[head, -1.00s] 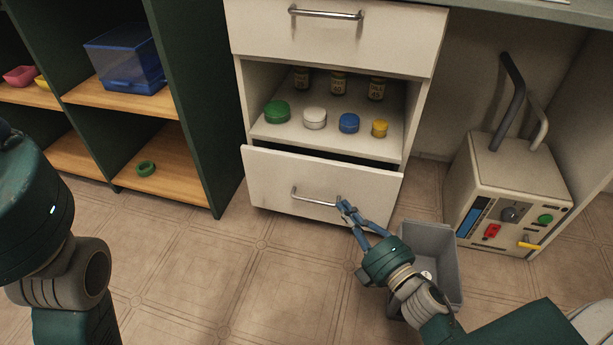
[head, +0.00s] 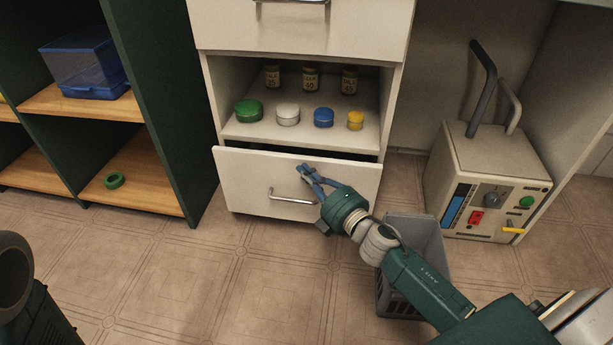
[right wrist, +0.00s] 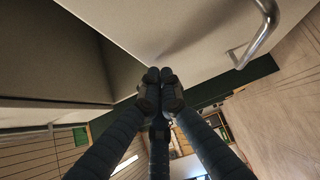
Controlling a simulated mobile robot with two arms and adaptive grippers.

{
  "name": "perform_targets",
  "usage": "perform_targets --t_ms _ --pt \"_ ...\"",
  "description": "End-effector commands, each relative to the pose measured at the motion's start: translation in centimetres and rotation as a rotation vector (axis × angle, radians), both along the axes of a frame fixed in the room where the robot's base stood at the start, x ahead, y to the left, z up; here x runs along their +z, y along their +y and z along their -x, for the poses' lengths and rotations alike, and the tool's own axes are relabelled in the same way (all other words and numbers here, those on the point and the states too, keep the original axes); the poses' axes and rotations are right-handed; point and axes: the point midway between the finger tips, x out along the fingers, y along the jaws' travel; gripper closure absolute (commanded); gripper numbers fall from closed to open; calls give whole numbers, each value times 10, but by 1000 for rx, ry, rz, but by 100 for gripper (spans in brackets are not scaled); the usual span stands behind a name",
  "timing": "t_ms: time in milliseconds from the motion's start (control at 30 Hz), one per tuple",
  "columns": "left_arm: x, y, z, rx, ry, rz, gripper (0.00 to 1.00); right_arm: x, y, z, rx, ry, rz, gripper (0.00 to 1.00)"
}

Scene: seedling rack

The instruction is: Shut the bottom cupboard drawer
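The bottom drawer (head: 245,180) of the white cupboard stands partly pulled out, with a dark gap behind the top of its front panel. Its metal handle (head: 290,196) also shows in the right wrist view (right wrist: 258,38). My right gripper (head: 304,170) is in front of the drawer's upper middle, above the handle. In the right wrist view its blue-grey fingers (right wrist: 158,76) meet at the tips, with nothing between them, close to the pale drawer panel (right wrist: 190,40). I cannot tell whether they touch it. My left gripper is out of view; only part of my left arm shows.
Above the drawer, an open shelf (head: 270,138) holds coloured round containers and several labelled jars. A grey bin (head: 430,245) stands on the floor beneath my right arm. A white machine (head: 490,170) is at right, a green shelf unit (head: 165,100) at left. Floor at front left is clear.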

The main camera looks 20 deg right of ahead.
Motion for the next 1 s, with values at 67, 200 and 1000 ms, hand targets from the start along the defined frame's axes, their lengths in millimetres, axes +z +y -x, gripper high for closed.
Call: perform_targets --t_ms 67,200,1000 --pt "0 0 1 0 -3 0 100 0 -1 -1 0 0 0 100" --pt "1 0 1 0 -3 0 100 0 -1 -2 0 0 0 100" --pt "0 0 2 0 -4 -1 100 1 -30 -43 -3 -1 0 100"
